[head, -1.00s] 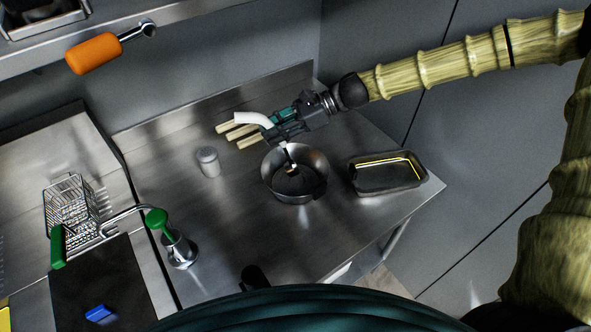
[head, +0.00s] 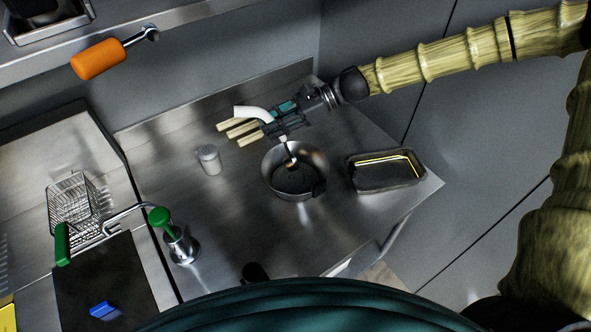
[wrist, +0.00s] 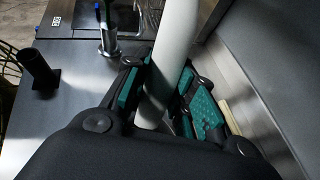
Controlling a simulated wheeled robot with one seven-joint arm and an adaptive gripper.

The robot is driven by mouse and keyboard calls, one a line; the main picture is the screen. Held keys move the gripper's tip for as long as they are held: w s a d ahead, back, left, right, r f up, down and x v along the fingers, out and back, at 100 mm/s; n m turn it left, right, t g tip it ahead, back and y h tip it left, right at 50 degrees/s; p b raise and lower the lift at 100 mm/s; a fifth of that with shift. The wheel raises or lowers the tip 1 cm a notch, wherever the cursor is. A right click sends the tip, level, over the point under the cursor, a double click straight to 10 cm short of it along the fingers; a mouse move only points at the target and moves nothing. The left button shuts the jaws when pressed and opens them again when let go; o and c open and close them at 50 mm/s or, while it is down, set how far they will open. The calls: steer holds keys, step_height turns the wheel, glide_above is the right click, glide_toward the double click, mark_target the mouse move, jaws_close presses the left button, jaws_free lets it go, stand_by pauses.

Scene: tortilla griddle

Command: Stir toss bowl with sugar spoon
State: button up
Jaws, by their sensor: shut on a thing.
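My gripper (head: 281,127) is shut on the white handle (head: 252,112) of the sugar spoon, above the back-left side of the toss bowl. The spoon's lower end (head: 290,160) reaches down into the bowl; its tip is hard to make out against the dark inside. The toss bowl (head: 322,163) is a round metal bowl standing upright on the steel counter. In the wrist view, the white handle (wrist: 174,50) passes between my gripper's teal pads (wrist: 160,92). The bowl is hidden there.
A dark rectangular pan (head: 385,184) stands right of the bowl. A grey shaker (head: 209,160) and pale wooden sticks (head: 240,130) are to the left. A green-topped dispenser (head: 180,245) stands at front left. Bare counter (head: 235,215) lies between it and the bowl.

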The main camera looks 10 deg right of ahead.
mark_target(266, 112)
steer(key=shift+r, duration=0.1)
steer(key=shift+r+p, duration=0.9)
steer(key=shift+r, duration=1.05)
steer(key=shift+r, duration=0.5)
